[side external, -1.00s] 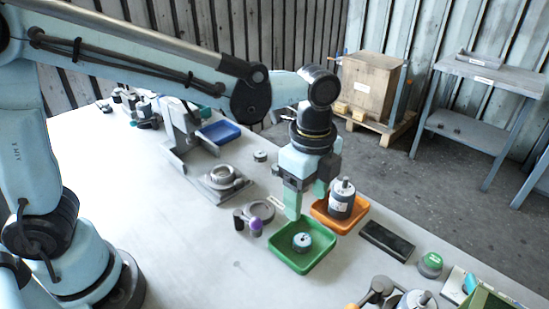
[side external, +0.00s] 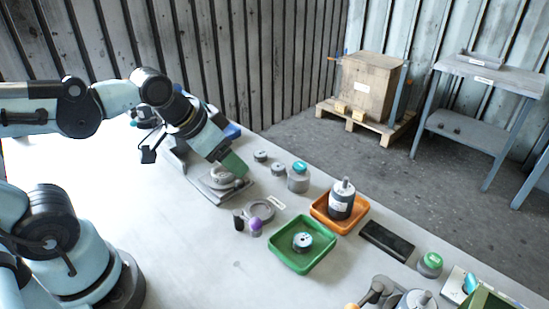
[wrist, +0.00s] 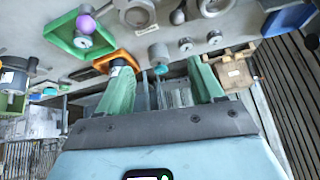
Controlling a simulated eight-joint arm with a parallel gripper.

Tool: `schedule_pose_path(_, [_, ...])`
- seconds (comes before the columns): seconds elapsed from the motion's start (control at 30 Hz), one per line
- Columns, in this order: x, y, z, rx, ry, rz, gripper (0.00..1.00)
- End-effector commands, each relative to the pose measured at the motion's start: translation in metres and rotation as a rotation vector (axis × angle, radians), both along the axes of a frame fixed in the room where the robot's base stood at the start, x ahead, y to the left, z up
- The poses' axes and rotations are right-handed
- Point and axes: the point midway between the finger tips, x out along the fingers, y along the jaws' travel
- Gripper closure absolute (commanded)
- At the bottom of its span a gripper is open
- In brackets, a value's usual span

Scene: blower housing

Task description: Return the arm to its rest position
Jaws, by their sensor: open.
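My gripper (side external: 232,164) is tilted, with its green fingers pointing down and to the right. In the side view it appears in front of the grey fixture (side external: 208,190) and hides part of it. In the wrist view my gripper (wrist: 162,80) has its two green fingers spread wide apart, with nothing held between them. The green tray (side external: 283,258) holds a small round metal part (side external: 302,242). The orange tray (side external: 350,225) holds a dark and silver motor (side external: 341,200). Both trays are apart from my gripper.
A grey cylinder with a teal top (side external: 299,178) and small grey discs (side external: 278,168) stand right of my gripper. A grey ring (side external: 261,209) and a purple-topped part (side external: 256,227) lie left of the green tray. A blue bin (side external: 232,130) sits behind. The table's left front is bare.

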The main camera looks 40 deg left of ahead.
Motion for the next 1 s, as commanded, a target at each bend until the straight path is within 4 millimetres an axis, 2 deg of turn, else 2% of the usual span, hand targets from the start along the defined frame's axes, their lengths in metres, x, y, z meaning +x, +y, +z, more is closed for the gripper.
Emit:
schedule_pose_path(0.2, [-0.0065, 0.0122, -0.0048, -0.059, -0.055, 0.127, 0.33])
schedule_pose_path(1.0, [-0.0064, 0.0121, -0.0047, -0.06, -0.056, 0.128, 0.33])
